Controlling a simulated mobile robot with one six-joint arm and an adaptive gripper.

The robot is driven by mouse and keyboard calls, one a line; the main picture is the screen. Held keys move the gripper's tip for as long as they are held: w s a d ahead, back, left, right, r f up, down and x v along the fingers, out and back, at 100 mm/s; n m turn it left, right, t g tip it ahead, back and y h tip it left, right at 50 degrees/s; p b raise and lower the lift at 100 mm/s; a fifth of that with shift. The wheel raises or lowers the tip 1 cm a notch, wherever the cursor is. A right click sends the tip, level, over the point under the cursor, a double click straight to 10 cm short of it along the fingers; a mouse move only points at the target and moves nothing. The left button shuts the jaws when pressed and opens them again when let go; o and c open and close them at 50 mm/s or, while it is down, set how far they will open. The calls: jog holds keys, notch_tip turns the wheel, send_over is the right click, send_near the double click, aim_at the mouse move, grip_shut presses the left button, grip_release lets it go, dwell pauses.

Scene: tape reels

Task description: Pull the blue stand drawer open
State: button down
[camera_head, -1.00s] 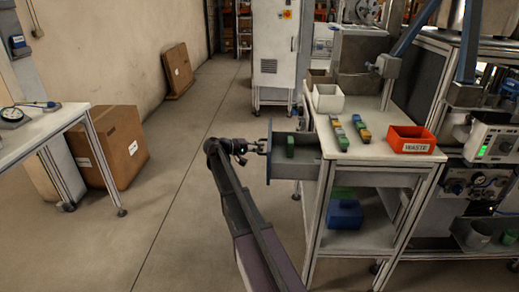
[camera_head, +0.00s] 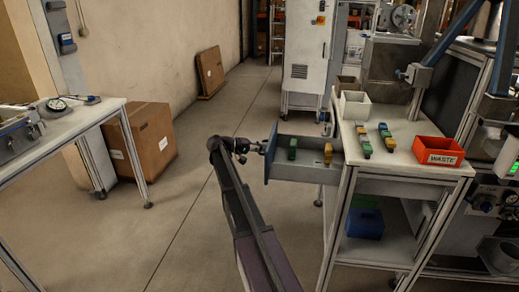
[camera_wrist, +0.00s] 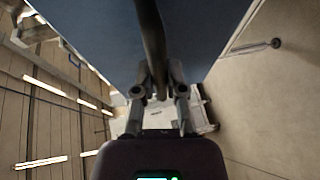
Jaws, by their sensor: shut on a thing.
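The blue-grey stand drawer (camera_head: 300,174) sticks well out of the left side of the white-topped stand. A green block (camera_head: 292,149) and a yellow one (camera_head: 328,153) stand inside it. My gripper (camera_head: 260,148) is at the drawer's front, shut on its handle. In the wrist view, the blue drawer front (camera_wrist: 98,32) fills the top, and the dark handle bar (camera_wrist: 152,40) runs down between the fingers of my gripper (camera_wrist: 160,92). The handle is too small to make out in the head view.
The stand top (camera_head: 394,171) holds a white bin (camera_head: 355,106), several coloured blocks and a red waste bin (camera_head: 438,152). A blue box (camera_head: 365,223) is on its lower shelf. A cardboard box (camera_head: 150,146) and a table are at left. Floor left of the drawer is clear.

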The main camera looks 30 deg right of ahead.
jog(key=shift+s, duration=0.25)
jog(key=c, duration=0.7)
grip_release()
jog(key=shift+d, duration=0.1)
jog(key=shift+w, duration=0.2)
